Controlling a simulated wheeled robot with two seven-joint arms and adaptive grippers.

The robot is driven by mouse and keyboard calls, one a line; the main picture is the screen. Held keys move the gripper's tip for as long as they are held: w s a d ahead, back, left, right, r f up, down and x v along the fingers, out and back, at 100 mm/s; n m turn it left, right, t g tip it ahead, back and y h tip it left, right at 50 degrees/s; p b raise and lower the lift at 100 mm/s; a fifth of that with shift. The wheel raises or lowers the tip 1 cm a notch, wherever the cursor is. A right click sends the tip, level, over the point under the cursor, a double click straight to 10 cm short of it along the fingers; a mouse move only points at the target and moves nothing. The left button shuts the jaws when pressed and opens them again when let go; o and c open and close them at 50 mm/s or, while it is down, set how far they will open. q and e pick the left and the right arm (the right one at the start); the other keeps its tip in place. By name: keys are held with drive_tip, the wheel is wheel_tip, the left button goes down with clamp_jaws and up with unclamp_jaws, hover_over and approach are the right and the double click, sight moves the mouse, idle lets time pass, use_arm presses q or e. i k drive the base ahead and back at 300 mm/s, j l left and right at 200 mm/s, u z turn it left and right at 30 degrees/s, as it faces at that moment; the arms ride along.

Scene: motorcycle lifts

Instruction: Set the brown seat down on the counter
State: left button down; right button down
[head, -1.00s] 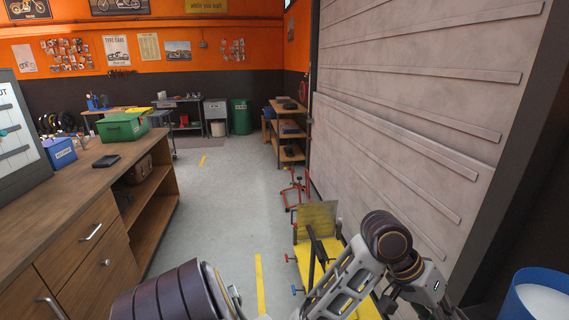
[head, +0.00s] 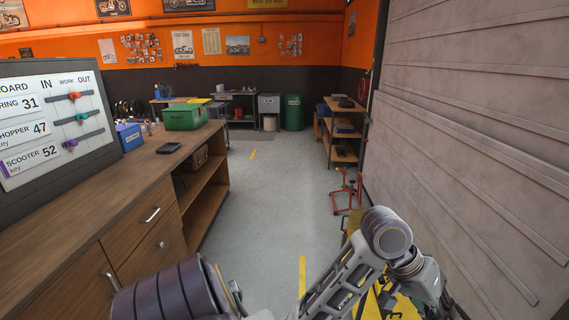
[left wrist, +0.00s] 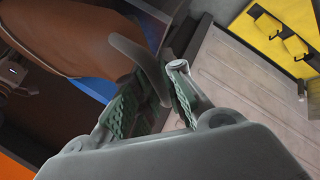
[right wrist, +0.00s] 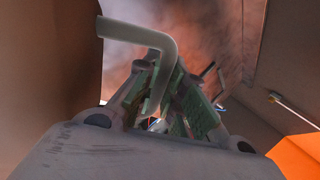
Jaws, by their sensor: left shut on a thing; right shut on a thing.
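The brown seat (left wrist: 75,40) shows in the left wrist view as a smooth, rounded brown form, upper left. A grey bent bar (left wrist: 138,58) is beside it, and my left gripper (left wrist: 150,88) is shut on this bar. In the right wrist view, a second grey bent bar (right wrist: 158,45) runs down between the fingers of my right gripper (right wrist: 163,95), which is shut on it. A mottled brown surface (right wrist: 205,35) lies behind that bar, likely the seat's underside. The wooden counter (head: 85,225) runs along the left of the head view. The seat and both grippers are outside the head view.
On the counter stand a key board (head: 55,125), a blue bin (head: 130,137), a green box (head: 185,116) and a dark flat object (head: 169,148). The near counter top is bare. A red stand (head: 348,188) and shelves (head: 342,150) line the right; the floor between (head: 265,200) is clear.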

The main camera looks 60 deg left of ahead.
sight(109, 190)
drive_tip(key=j+u, duration=0.4)
drive_tip(key=i+j+u, duration=0.2)
drive_tip(key=j+u, duration=0.25)
drive_tip(key=i+j+u, duration=0.15)
drive_tip(key=j+u, duration=0.25)
drive_tip(key=i+j+u, duration=0.25)
drive_tip(key=u, duration=0.15)
drive_tip(key=i+j+u, duration=0.25)
drive_tip(key=u, duration=0.2)
drive_tip(key=i+j+u, duration=0.15)
drive_tip(key=u, duration=0.25)
drive_tip(key=i+u, duration=0.7)
drive_tip(key=u, duration=0.15)
